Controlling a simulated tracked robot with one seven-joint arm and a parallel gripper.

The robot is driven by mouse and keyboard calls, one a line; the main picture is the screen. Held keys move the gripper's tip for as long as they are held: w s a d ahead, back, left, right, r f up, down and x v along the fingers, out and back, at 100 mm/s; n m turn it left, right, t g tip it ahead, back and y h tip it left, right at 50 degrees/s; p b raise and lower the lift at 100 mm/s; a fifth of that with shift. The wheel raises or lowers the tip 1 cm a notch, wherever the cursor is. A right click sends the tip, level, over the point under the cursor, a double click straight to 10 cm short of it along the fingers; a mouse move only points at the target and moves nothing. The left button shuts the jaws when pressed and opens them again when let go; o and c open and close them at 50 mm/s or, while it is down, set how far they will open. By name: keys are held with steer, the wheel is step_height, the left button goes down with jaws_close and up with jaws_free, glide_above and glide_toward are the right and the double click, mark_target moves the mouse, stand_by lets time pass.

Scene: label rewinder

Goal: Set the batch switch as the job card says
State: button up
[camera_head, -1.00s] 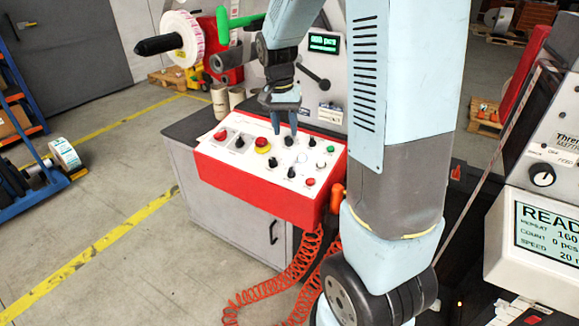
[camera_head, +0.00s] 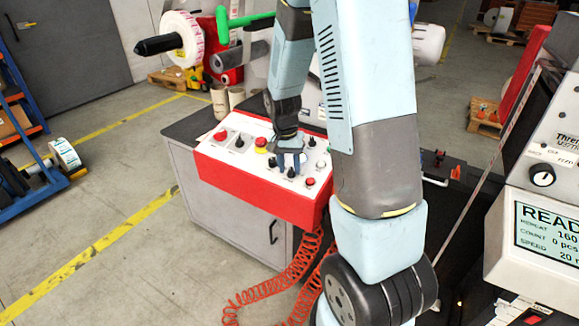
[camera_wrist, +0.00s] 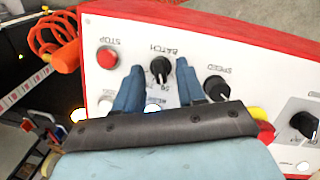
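The batch switch (camera_wrist: 160,68) is a black rotary knob on the white face of the red control box, with "BATCH" printed upside down above it in the wrist view. It also shows in the head view (camera_head: 291,172). My gripper (camera_head: 291,161) is open over the panel, pointing down. In the wrist view, its blue fingers stand on either side of the batch switch with gaps; I cannot tell whether they reach down to its height. The numbers beside the switch are partly hidden by the fingers. I cannot make out a job card.
A red STOP button (camera_wrist: 107,57) and a black SPEED knob (camera_wrist: 216,88) flank the batch switch. A yellow-collared red button (camera_head: 261,145) and other knobs share the red box (camera_head: 250,185). A coiled orange hose (camera_head: 275,290) hangs below. A screen (camera_head: 545,235) stands at right.

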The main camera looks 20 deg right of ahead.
steer(key=shift+f, duration=0.3)
steer(key=shift+c, duration=0.3)
jaws_close()
